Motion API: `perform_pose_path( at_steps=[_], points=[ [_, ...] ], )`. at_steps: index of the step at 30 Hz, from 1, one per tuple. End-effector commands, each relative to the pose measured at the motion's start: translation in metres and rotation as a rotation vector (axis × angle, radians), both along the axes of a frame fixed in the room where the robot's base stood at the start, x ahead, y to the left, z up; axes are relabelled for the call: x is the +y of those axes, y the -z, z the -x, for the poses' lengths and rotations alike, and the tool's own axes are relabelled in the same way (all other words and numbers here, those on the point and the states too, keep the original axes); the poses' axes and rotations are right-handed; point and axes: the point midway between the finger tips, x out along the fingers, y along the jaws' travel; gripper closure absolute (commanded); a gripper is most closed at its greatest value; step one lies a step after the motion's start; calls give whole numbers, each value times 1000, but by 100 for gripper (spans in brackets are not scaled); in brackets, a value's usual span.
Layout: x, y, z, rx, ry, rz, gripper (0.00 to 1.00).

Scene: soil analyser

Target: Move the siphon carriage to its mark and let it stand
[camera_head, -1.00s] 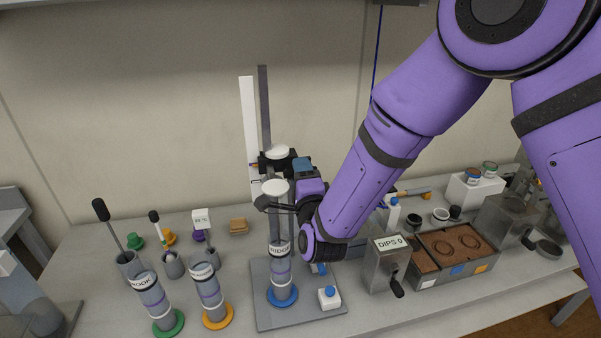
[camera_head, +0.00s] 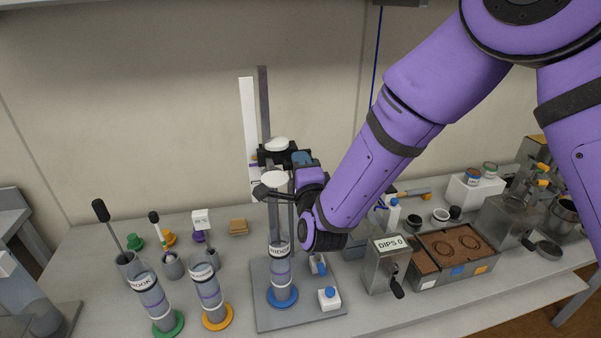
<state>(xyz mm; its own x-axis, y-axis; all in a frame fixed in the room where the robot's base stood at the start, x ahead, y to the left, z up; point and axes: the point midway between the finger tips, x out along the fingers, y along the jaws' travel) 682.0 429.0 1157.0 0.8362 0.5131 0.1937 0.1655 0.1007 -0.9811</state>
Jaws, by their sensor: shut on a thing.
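The siphon carriage (camera_head: 287,155) is a dark block on a tall grey post (camera_head: 264,100), with a white round cap on its top. A white scale strip (camera_head: 249,120) stands beside the post; its markings are too small to read. My gripper (camera_head: 271,191) is shut on a part of the carriage, at a white round knob above the labelled cylinder (camera_head: 281,275) with a blue foot. The fingers and my arm hide part of the carriage, so the exact contact is hard to see. The carriage's mark cannot be made out.
Cylinders with green (camera_head: 168,324) and orange (camera_head: 217,317) feet stand left. A DIPS box (camera_head: 385,268) and soil tray (camera_head: 428,282) stand right.

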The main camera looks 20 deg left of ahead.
Motion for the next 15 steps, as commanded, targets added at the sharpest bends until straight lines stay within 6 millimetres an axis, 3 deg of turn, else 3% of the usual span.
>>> perform_pose_path(
  at_steps=[9, 15],
  points=[
    [-1, -82, 0, -6, 2, -6, 100],
    [-1, -122, 0, -4, 1, -5, 100]
  ],
)
